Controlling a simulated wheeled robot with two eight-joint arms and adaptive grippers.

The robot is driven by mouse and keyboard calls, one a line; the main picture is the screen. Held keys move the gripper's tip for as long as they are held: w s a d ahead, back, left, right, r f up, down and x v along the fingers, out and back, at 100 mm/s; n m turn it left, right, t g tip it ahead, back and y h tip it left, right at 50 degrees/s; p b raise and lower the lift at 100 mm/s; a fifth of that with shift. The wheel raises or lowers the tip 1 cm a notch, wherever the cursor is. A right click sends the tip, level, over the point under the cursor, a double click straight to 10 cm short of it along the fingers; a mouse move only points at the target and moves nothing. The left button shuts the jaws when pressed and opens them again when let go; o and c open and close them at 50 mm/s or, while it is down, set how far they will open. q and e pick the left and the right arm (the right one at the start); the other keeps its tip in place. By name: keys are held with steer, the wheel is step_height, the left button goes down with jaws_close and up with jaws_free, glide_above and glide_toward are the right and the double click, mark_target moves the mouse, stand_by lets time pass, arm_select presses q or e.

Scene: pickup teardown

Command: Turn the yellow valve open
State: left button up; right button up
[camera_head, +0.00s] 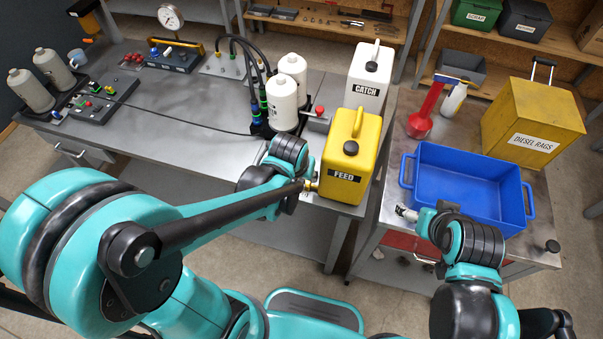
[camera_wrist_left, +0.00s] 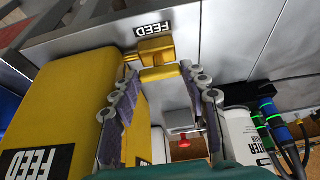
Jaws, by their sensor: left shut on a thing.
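The yellow valve (camera_head: 312,186) sits low on the left side of the yellow FEED can (camera_head: 350,155), at the bench's front edge. In the left wrist view the valve (camera_wrist_left: 155,48) is upside down, below a FEED label, with its yellow handle (camera_wrist_left: 159,74) between my fingertips. My left gripper (camera_wrist_left: 161,76) is shut on that handle; in the head view my arm hides most of this gripper. My right gripper (camera_head: 404,213) is at the left front corner of the blue bin, mostly hidden by its own wrist, with no object visible in it.
A white CATCH can (camera_head: 369,77) stands behind the FEED can. White filter canisters (camera_head: 283,103) with black hoses stand to its left.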

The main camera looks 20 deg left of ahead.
stand_by(0.4)
arm_select(q)
steer(key=o, duration=1.1)
steer(key=shift+o, duration=0.3)
steer(key=shift+a, duration=0.1)
